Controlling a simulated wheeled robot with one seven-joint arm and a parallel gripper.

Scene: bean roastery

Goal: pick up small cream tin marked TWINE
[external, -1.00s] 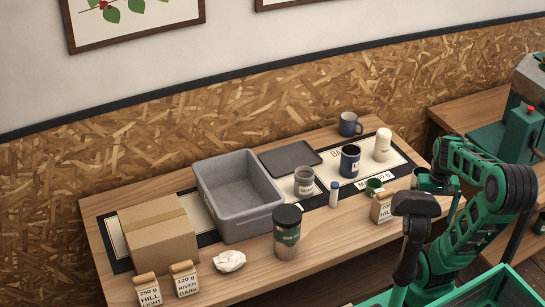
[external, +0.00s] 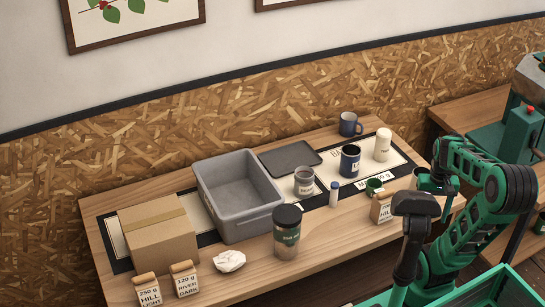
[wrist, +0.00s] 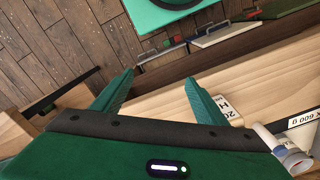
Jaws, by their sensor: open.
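No TWINE lettering is readable in either view. A cream cylinder (external: 383,145) stands at the back right of the table mat, with print too small to read. The wrist view shows no recognisable cream tin.
A navy tin (external: 350,160), grey tin (external: 304,180), lidded tumbler (external: 287,240) and grey bin (external: 247,227) stand farther left. A blue mug (external: 350,124) stands behind.

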